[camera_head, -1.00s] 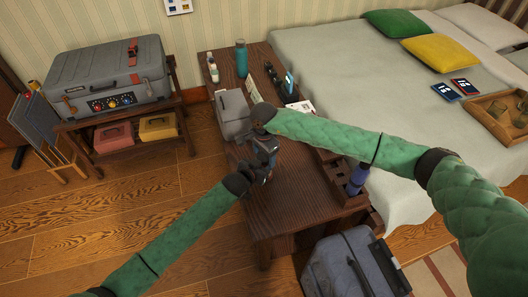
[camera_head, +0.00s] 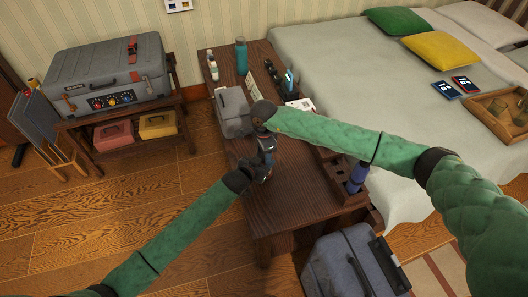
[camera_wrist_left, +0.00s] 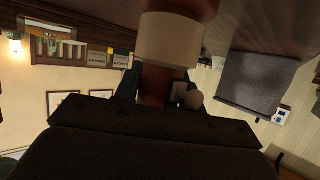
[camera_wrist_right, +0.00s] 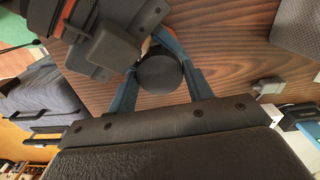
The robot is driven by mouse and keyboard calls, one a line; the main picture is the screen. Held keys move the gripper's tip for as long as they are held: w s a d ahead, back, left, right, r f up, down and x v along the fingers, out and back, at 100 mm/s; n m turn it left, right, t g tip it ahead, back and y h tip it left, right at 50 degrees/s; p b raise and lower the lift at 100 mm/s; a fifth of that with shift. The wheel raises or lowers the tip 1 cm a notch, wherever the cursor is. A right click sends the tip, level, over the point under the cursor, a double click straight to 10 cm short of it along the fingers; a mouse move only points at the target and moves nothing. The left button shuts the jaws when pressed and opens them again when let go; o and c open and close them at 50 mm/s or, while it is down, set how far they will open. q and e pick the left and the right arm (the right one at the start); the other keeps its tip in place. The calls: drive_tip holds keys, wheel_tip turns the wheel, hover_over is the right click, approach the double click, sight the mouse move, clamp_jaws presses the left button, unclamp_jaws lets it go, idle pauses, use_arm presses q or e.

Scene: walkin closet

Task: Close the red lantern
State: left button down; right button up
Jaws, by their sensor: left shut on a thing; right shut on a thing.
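The red lantern shows only in parts. In the left wrist view its red-brown body (camera_wrist_left: 157,92) with a broad cream band (camera_wrist_left: 180,38) stands between the fingers of my left gripper (camera_wrist_left: 160,88), which is shut on it. In the right wrist view my right gripper (camera_wrist_right: 158,78), with blue fingers, is shut on a dark round cap. A small orange-red part shows behind that cap. In the head view my right gripper (camera_head: 267,150) is just above my left gripper (camera_head: 262,170) over the table's left edge. The two grippers hide most of the lantern there.
The dark wooden table (camera_head: 285,205) is bare near its front. A teal bottle (camera_head: 242,56) stands farther back. The bed (camera_head: 330,75) is along the right. A blue-grey suitcase (camera_head: 340,265) stands in front.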

drive_tip(key=o, duration=1.1)
drive_tip(key=shift+r, duration=0.1)
drive_tip(key=shift+r, duration=2.2)
drive_tip(key=shift+c, duration=0.5)
